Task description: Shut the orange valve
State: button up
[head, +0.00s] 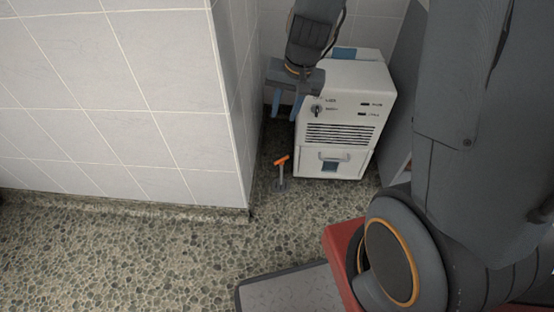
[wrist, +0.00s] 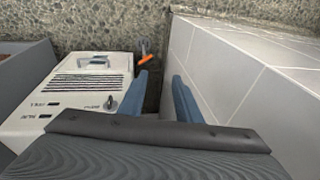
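The orange valve (head: 282,162) is a small orange handle on a short grey stem rising from the floor, beside the white machine's lower left and near the tiled wall's corner. In the wrist view the orange valve (wrist: 148,60) shows beyond my fingers, near the machine's front. My gripper (head: 284,112) is above the valve, in front of the machine's upper left, with two blue fingers apart. In the wrist view my gripper (wrist: 160,85) shows both fingers spread with nothing between them. The gripper does not touch the valve.
The white machine (head: 338,158) with a dark knob, vents and a drawer handle stands right of the valve. A tiled wall (head: 120,110) juts out on the left, leaving a narrow gap. The pebbled floor (head: 150,260) in front is clear.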

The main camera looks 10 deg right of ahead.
jog(key=w+f+m, duration=0.4)
jog(key=w+f, duration=0.3)
jog(key=f, duration=0.4)
jog(key=m, duration=0.6)
send_near(276, 162)
jog(key=shift+g+h, duration=0.3)
jog(key=f+b, duration=0.1)
jog(key=f, duration=0.1)
jog(key=w+f+b, duration=0.1)
jog(key=f, duration=0.2)
jog(key=w+f+b, duration=0.1)
jog(key=f, duration=0.1)
jog(key=shift+a+f, duration=0.25)
jog(key=shift+a, duration=0.15)
grip_shut()
